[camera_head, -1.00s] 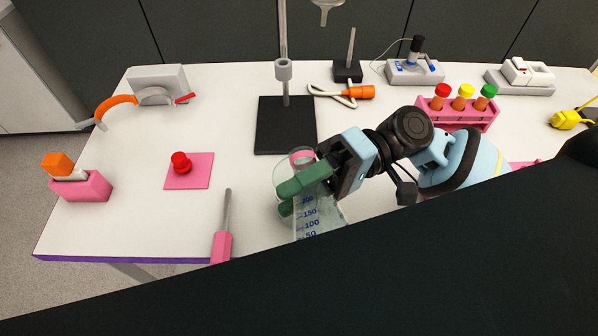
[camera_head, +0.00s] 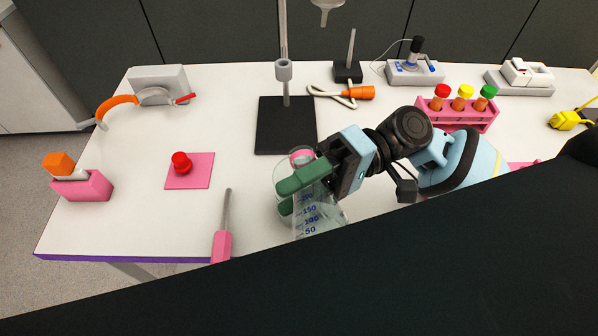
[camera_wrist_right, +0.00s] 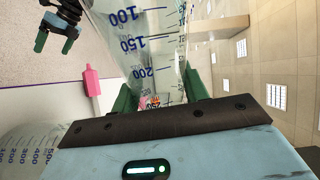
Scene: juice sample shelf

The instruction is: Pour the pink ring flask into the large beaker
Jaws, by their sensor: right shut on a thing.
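The clear conical flask (camera_head: 312,222) has blue graduations and a pink ring (camera_head: 301,156) at its neck. My right gripper (camera_head: 300,192) is shut on it, its green fingers around the neck below the ring. The flask looks about upright. In the right wrist view the flask (camera_wrist_right: 150,45) fills the top middle, between the fingers. The large beaker (camera_wrist_right: 28,150), clear with blue graduations, shows in part at the lower left of that view. In the head view its glass overlaps the flask and is hard to make out. My left gripper (camera_wrist_right: 55,30) shows small at the wrist view's top left.
A pink-handled tool (camera_head: 222,245) lies left of the flask. A black stand base (camera_head: 284,125) is behind it. A red button on a pink mat (camera_head: 200,180) is farther left. A pink tube rack (camera_head: 470,118) stands behind my right arm. Table between mat and stand is clear.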

